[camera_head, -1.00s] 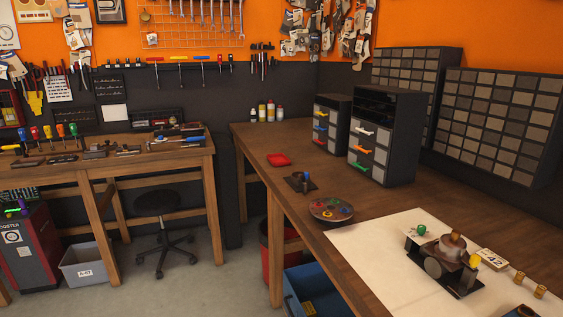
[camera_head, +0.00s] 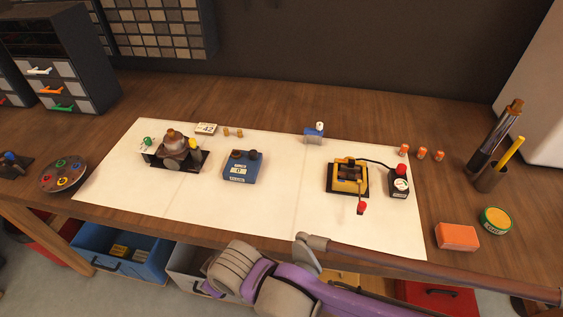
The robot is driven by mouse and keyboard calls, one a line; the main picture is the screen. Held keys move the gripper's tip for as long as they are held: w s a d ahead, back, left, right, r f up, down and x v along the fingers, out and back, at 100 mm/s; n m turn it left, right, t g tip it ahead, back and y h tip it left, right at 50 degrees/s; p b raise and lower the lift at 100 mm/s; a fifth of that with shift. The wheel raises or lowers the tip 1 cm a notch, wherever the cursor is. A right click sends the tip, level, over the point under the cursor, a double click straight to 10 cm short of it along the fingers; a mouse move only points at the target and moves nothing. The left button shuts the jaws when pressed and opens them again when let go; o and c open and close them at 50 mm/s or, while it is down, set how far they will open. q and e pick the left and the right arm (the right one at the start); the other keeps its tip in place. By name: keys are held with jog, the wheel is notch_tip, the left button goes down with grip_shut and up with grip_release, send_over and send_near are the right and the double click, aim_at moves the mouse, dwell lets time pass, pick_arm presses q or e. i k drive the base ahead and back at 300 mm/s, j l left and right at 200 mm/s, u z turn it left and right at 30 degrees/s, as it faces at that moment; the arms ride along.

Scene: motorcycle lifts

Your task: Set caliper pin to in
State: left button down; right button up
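No part in view is clearly marked as the caliper pin. A yellow and black clamp-like unit (camera_head: 347,178) stands on the white sheet right of centre, with a red-tipped lever (camera_head: 361,207) at its front. A cable links it to a small dark gauge box with a red knob (camera_head: 399,183). On the left of the sheet is a grey and brown metal assembly (camera_head: 174,150) on a black base, with a green knob (camera_head: 147,141) and a yellow knob (camera_head: 193,143). I see neither gripper; only purple and grey arm parts of mine show at the bottom.
A blue box (camera_head: 241,167) and a small blue-white unit (camera_head: 315,132) share the sheet. Orange-capped pieces (camera_head: 421,153), a holder with tools (camera_head: 490,177), an orange block (camera_head: 457,237) and a round tin (camera_head: 495,220) stand right. The sheet's front strip looks clear.

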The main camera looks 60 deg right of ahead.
aim_at(361, 206)
jog(key=k+z, duration=0.1)
jog(key=z, duration=2.75)
